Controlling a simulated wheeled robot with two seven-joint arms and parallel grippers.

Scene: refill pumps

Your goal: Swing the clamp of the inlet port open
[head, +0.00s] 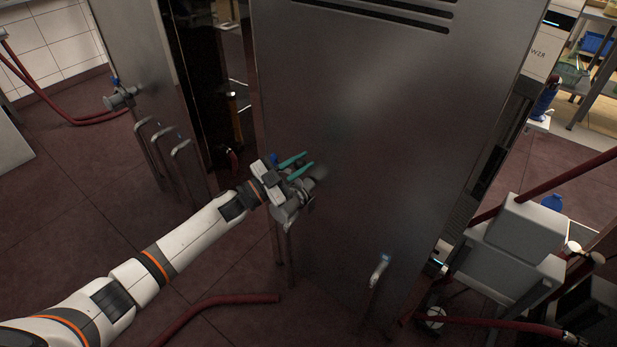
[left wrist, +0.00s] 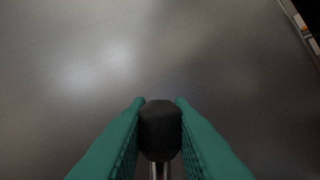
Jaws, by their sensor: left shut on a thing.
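My left gripper (head: 297,165) is at the front of the large steel cabinet (head: 370,150), just above the grey metal inlet port (head: 290,211) that sticks out near the cabinet's left edge. In the left wrist view the green fingers (left wrist: 160,105) are shut on a dark rounded knob (left wrist: 160,128), with a thin metal stem running down from it. I take this knob to be the clamp's handle. The gripper and wrist hide much of the clamp in the head view, so I cannot tell how far it is swung. My right gripper is not in view.
Another steel cabinet with a pipe fitting (head: 121,98) stands at the left. A red hose (head: 215,308) lies on the floor below my left arm. A bent metal pipe (head: 377,275) sticks out lower on the cabinet. Grey boxes (head: 520,240) and hoses crowd the right.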

